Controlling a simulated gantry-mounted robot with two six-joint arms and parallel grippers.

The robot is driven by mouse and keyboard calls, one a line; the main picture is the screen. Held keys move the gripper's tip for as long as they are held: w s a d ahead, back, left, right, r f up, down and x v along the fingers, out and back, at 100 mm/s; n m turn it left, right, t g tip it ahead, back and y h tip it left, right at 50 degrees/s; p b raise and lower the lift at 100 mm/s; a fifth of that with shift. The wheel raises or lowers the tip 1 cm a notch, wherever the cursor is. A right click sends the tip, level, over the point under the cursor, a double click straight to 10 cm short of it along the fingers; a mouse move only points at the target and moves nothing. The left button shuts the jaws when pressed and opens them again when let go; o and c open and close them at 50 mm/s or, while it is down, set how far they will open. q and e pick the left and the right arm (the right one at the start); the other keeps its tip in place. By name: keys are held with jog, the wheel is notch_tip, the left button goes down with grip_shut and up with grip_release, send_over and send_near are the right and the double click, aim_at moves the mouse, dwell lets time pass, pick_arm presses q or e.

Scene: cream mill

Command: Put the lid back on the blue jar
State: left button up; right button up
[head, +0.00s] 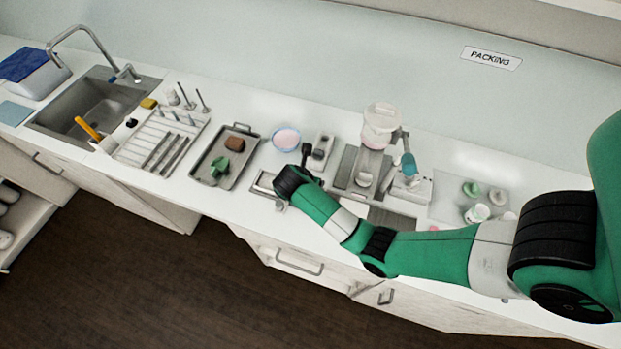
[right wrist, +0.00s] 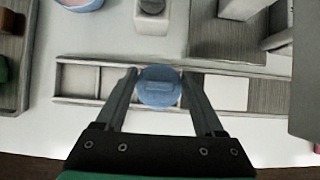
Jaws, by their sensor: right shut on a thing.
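My right gripper (right wrist: 160,82) is shut on a round blue lid (right wrist: 159,92) with a raised bar across its top. The lid sits between the two fingers, over a long compartment tray (right wrist: 74,106) in the right wrist view. In the head view my right arm reaches in from the right, and its dark wrist hides most of the gripper and the lid. I cannot make out a blue jar in either view; whether one stands under the lid is hidden. My left gripper is not in view.
A pink-filled bowl (head: 286,138) and a grey tray (head: 206,176) with a green and a brown item lie left of my wrist. A mill (head: 381,122) stands behind my arm. Small jars (head: 477,212) stand on a pale mat (head: 445,208) at right.

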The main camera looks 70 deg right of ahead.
jog(key=shift+f, duration=0.15)
dwell(0.6)
jog(key=o, duration=1.3)
notch_tip(320, 180, up, 5)
jog(key=p, duration=0.5)
jog(key=shift+f, duration=0.2)
grip_shut()
